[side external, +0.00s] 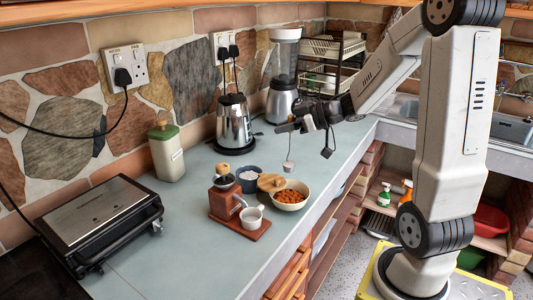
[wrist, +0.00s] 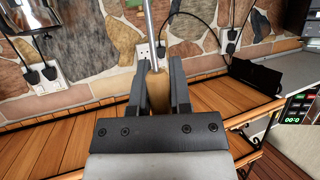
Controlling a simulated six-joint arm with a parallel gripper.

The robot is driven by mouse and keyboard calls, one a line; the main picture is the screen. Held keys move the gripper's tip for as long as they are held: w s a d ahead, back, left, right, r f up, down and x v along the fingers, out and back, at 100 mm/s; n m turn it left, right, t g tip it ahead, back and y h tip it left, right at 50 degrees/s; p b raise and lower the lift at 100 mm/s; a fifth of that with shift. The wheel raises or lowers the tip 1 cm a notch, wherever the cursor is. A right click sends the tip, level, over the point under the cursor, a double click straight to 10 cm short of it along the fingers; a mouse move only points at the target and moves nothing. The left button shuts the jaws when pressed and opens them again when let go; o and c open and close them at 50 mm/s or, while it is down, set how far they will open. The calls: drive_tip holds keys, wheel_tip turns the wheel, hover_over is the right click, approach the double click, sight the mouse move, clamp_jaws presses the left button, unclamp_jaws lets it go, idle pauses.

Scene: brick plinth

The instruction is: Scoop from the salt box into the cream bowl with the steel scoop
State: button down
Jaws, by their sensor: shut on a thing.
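My gripper (side external: 287,127) is shut on the steel scoop (side external: 288,164), which hangs below it above the counter. In the wrist view, my gripper (wrist: 157,82) has its fingers on either side of the scoop's wooden handle (wrist: 159,88), and a steel shaft runs up out of frame. Whether the scoop holds anything cannot be told. The cream bowl (side external: 303,199) holds orange-brown food and stands below the scoop. A small dark blue pot with white contents, seemingly the salt box (side external: 249,184), is left of the bowl. A round wooden lid (side external: 271,182) lies between them, by the bowl's rim.
A wooden grinder (side external: 222,198) and a white cup (side external: 251,218) share a wooden board in front of the pot. A steel kettle (side external: 235,130), a blender (side external: 283,100) and a green-lidded canister (side external: 166,155) stand along the wall. A grill (side external: 98,218) is at left. The counter right of the bowl is clear.

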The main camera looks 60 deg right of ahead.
hover_over(284, 164)
drive_tip(key=shift+f, duration=2.95)
drive_tip(key=shift+d, duration=0.1)
